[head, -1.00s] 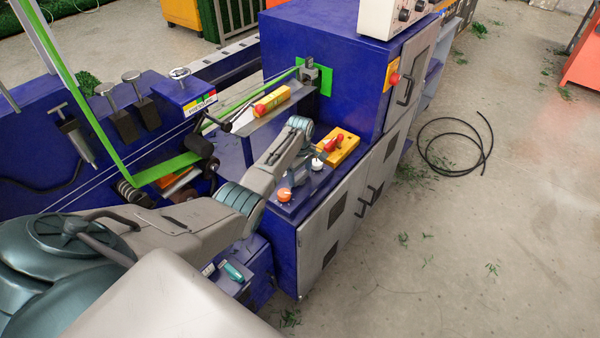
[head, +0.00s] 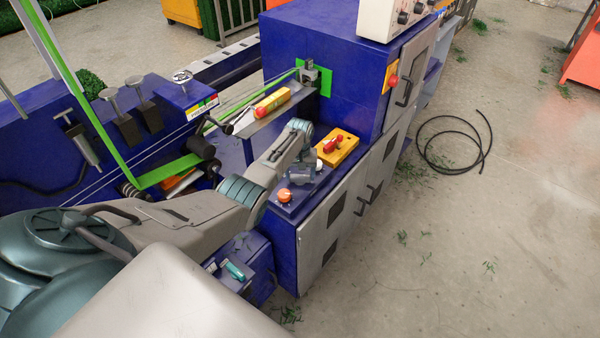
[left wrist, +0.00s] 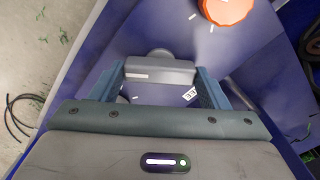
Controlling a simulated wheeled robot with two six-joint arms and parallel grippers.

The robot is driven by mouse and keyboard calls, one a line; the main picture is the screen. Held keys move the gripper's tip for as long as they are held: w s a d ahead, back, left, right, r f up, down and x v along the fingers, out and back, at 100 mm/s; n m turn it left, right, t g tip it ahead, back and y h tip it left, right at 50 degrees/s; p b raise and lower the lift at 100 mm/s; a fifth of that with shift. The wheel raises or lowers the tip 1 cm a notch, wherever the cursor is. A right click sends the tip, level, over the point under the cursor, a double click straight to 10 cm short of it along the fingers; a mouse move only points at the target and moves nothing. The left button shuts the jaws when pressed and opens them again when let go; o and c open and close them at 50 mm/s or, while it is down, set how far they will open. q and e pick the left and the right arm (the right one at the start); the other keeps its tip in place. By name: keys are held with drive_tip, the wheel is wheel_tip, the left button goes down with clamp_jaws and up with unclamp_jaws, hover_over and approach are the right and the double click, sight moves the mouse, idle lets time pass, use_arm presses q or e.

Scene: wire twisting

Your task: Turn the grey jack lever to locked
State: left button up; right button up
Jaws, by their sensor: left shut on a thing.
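The grey jack lever (left wrist: 160,70) shows in the left wrist view as a grey bar with a small pale label, with a rounded grey end behind it. My left gripper (left wrist: 158,88) has one finger on each side of the bar and is shut on it. In the head view my left gripper (head: 302,174) is small, low over the blue panel top (head: 318,190), and its wrist hides much of the lever. A printed label on the panel is partly visible between the fingers. My right gripper is not in view.
An orange knob (head: 284,196) stands close by on the panel and also shows in the wrist view (left wrist: 226,8). A yellow block with a red handle (head: 333,144) sits behind the gripper. A blue cabinet (head: 310,60) rises beyond. A black cable (head: 455,174) lies on open floor.

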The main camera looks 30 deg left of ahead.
sight(300, 176)
use_arm(q)
drive_tip(key=m, duration=0.4)
drive_tip(key=shift+m, duration=1.6)
drive_tip(key=o, duration=1)
drive_tip(key=shift+r, duration=0.1)
wheel_tip(300, 176, up, 11)
drive_tip(key=shift+f+b, duration=0.15)
drive_tip(key=shift+b, duration=0.2)
